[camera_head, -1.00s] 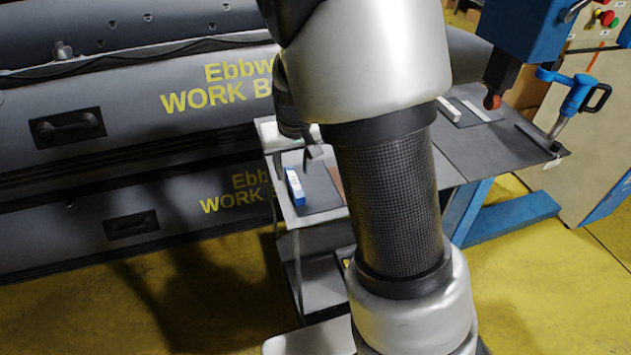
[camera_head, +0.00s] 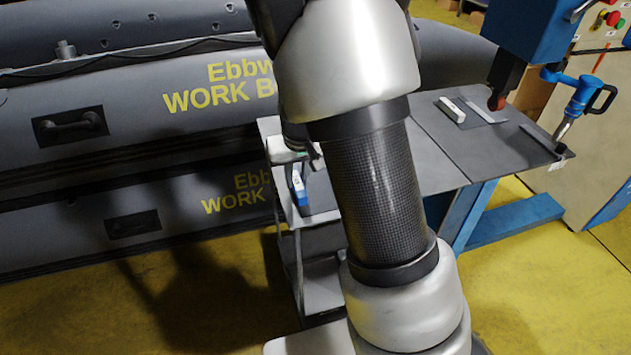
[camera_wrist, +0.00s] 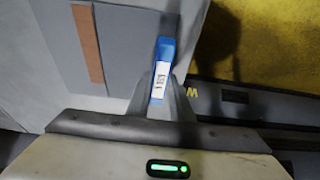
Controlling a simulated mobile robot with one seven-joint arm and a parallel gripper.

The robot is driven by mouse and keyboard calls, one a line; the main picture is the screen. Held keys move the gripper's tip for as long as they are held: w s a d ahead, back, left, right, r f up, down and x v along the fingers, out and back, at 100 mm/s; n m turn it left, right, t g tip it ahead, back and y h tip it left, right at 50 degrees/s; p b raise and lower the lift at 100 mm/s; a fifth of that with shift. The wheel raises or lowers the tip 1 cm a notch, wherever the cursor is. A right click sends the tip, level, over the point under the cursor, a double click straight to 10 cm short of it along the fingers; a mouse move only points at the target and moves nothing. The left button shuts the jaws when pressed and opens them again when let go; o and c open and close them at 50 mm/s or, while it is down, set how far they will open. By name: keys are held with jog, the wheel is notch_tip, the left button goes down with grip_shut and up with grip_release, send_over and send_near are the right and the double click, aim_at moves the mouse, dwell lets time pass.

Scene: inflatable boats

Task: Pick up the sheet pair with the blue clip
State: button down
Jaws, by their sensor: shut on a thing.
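The blue clip (camera_wrist: 164,55) with a white label sits on the edge of a dark grey sheet pair (camera_wrist: 130,35) in the wrist view. My gripper (camera_wrist: 162,88) is shut on the clip, one finger on each side of it. In the head view the blue clip (camera_head: 299,187) shows at the left end of the grey table, just below my wrist. The sheet pair (camera_head: 322,190) is mostly hidden there behind my arm. I cannot tell whether the sheets are lifted off the surface.
A brown strip (camera_wrist: 88,42) lies on the sheets. Grey boat tubes (camera_head: 150,85) stand close on the left. A long table (camera_head: 440,150) with a white bar (camera_head: 452,109) extends right, under a blue press (camera_head: 525,40) beside a blue-handled tool (camera_head: 580,95). Yellow floor is open in front.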

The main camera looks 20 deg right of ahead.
notch_tip(320, 180, up, 10)
jog(key=p, duration=0.2)
jog(key=s+f+p, duration=0.2)
jog(key=s+p, duration=0.4)
jog(key=s, duration=0.1)
jog(key=shift+s+f, duration=0.25)
jog(key=shift+f, duration=0.1)
